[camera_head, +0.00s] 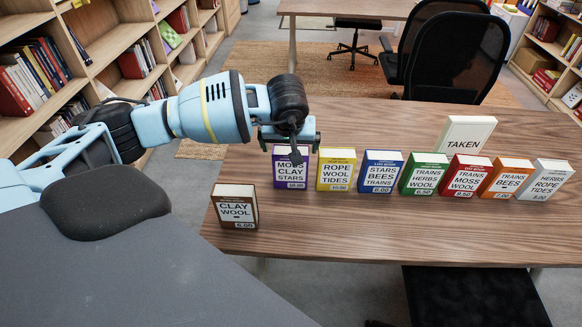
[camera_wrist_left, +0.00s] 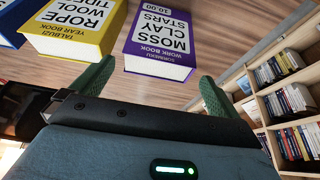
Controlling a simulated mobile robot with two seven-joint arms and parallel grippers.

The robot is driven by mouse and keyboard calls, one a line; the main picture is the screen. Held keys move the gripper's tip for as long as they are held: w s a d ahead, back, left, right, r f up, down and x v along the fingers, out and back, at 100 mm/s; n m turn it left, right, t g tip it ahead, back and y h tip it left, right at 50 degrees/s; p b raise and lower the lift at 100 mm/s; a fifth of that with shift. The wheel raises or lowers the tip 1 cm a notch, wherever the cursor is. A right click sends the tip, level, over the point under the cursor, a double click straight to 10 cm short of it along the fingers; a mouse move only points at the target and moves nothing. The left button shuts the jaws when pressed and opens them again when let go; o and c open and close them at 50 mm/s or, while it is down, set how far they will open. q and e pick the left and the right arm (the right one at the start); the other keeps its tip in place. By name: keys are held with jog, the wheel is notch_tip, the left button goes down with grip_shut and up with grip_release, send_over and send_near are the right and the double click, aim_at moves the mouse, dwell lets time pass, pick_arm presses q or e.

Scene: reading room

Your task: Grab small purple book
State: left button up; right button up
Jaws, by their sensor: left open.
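The small purple book (camera_head: 290,172), with a white cover panel reading MOSS CLAY STARS, stands upright on the wooden table (camera_head: 330,222), second from the left among the books. My left gripper (camera_head: 291,140) is over its top edge in the head view and hides part of it. In the left wrist view the purple book (camera_wrist_left: 159,38) appears upside down, just ahead of the gap between the two green fingers of my open left gripper (camera_wrist_left: 156,76). The fingers appear apart from it; whether either touches is hard to tell. My right gripper is not in view.
The yellow book (camera_head: 336,170) stands close to the right of the purple one. A brown book (camera_head: 236,206) stands nearer at left. Several more books and a TAKEN sign (camera_head: 466,134) stand to the right. Shelves (camera_head: 110,45) are at left.

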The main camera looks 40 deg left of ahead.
aim_at(291, 151)
pick_arm(q)
jog(key=shift+x, duration=3.2)
jog(key=shift+w, duration=0.15)
jog(key=shift+r, duration=0.1)
jog(key=c, duration=1)
jog(key=shift+o, duration=0.2)
notch_tip(291, 151, up, 10)
